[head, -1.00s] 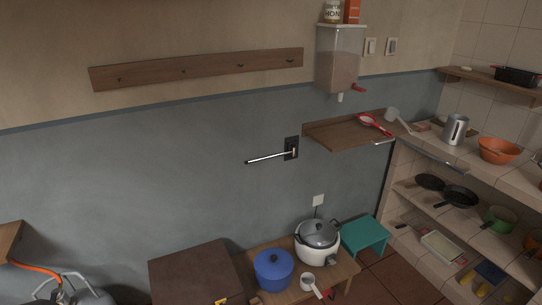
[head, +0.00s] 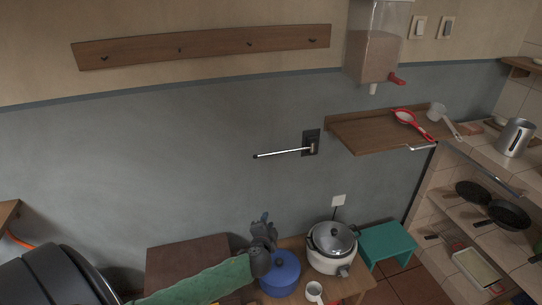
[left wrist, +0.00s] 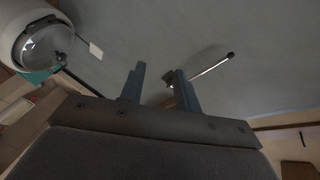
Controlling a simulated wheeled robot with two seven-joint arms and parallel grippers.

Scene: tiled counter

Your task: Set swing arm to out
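The swing arm (head: 284,153) is a thin white rod with a dark tip, on a small dark wall plate (head: 311,143). It points left, roughly along the wall in the head view. In the left wrist view the swing arm (left wrist: 212,66) lies beyond the fingers, with its plate (left wrist: 168,79) partly behind one finger. My left gripper (head: 263,228) is below and left of the swing arm, above the blue pot. In the left wrist view the left gripper (left wrist: 160,88) shows two separated fingers with nothing between them. My right gripper is not in view.
A wooden shelf (head: 375,132) holding a red strainer sits right of the plate. A blue pot (head: 281,276) and a rice cooker (head: 331,250) stand below. A dispenser (head: 376,45) and hook rail (head: 205,46) are above. The wall left of the arm is bare.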

